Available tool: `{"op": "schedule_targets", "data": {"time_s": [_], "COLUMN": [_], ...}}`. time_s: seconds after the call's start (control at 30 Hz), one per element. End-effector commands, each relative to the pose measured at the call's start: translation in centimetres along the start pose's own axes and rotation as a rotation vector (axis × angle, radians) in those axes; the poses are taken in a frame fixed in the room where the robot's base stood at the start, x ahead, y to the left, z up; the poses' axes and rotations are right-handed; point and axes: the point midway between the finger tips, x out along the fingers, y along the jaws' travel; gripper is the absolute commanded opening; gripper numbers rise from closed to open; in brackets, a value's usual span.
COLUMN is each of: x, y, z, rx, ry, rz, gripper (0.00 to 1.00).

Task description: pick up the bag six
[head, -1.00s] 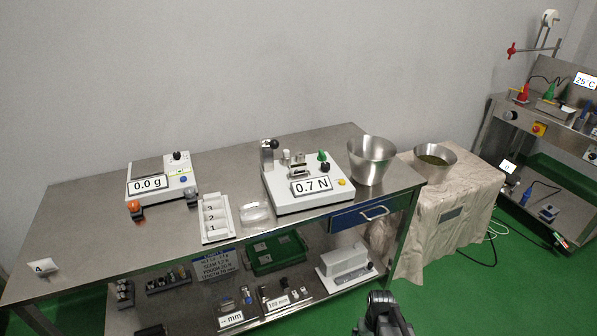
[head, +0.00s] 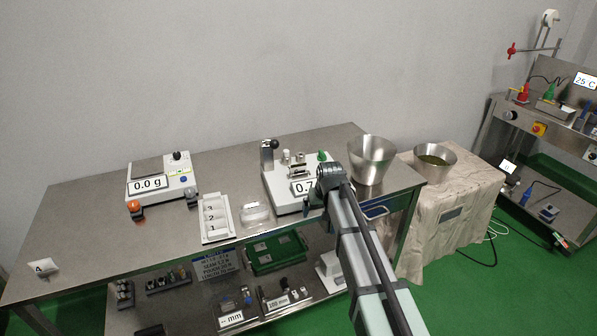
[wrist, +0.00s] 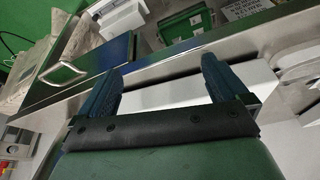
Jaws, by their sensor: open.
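I cannot make out a bag marked six in either view. A white tray (head: 205,236) on the metal table holds white bags marked 1, 2 and 3. A white piece marked 4 or A (head: 43,267) lies alone at the table's far left. A green crate (head: 300,255) on the lower shelf holds small pale pieces too small to read; it also shows in the wrist view (wrist: 167,35). My gripper (head: 316,194) is over the table's front edge, in front of the 0.7 N machine. In the wrist view its two dark blue fingers (wrist: 158,76) are apart with nothing between them.
The force machine (head: 285,202) is partly hidden by my arm. A scale (head: 160,170) is at the left. The table's left part is mostly clear.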

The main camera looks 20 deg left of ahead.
Motion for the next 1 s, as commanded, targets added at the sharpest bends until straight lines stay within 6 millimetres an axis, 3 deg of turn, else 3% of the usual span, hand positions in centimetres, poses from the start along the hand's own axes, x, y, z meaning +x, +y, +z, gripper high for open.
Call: {"op": "schedule_targets", "data": {"time_s": [0.03,0.3,0.4,0.5,0.7,1.0], "x": [-1.6,-9.6,-12.1,-12.5,-12.0,-10.5], "y": [-0.8,-3.1,-3.3,-3.5,-3.7,-3.8], "z": [-2.9,-12.9,-16.6,-19.0,-20.7,-19.9], "rx": [-0.011,-0.049,-0.061,-0.074,-0.107,-0.158], "ry": [0.026,0.12,0.14,0.132,0.098,0.066], "rz": [-0.004,-0.021,-0.025,-0.03,-0.039,-0.042], "gripper": [1.0,1.0,1.0,1.0,1.0,1.0]}}
